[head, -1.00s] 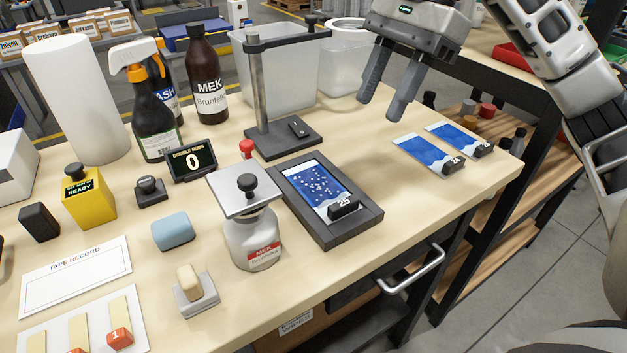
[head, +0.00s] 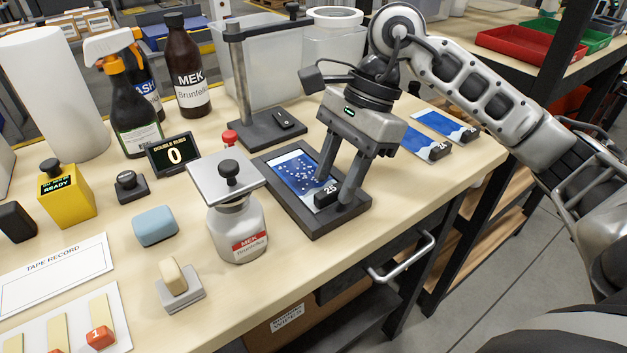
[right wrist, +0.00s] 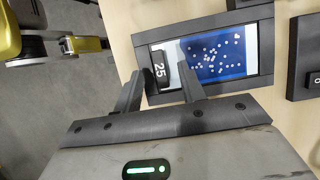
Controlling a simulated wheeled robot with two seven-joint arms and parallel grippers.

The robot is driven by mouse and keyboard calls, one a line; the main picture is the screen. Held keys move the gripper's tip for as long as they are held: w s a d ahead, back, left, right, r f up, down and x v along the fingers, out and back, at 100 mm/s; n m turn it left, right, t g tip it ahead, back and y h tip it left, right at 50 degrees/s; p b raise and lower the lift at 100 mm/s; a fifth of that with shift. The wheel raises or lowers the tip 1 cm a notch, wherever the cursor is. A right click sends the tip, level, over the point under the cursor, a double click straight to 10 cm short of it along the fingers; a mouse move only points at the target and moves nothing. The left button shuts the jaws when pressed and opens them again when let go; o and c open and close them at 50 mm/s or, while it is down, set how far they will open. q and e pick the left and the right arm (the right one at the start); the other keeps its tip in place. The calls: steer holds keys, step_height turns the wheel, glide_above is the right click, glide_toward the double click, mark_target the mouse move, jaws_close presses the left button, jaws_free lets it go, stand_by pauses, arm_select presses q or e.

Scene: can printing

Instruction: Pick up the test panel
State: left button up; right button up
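The test panel (head: 298,175) is a blue and white sheet with pale spots and a black block marked 25 (head: 326,190) at its near end. It lies in a dark tray (head: 277,192) on the bench, and it also shows in the right wrist view (right wrist: 215,55). My right gripper (head: 333,196) is open, pointing down, with one finger on each side of the 25 block. In the right wrist view its fingers (right wrist: 160,92) stand apart with the block just beyond them; I cannot tell if they touch it. My left gripper is not in view.
Two more blue panels with black blocks (head: 438,150) lie to the right near the bench edge. A MEK bottle (head: 238,232) stands left of the tray, and a post stand (head: 262,130) behind it. A sponge, sprays and a yellow box (head: 66,195) are further left.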

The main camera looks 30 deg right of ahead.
steer(key=shift+a+f, duration=0.3)
steer(key=shift+f, duration=0.35)
jaws_close()
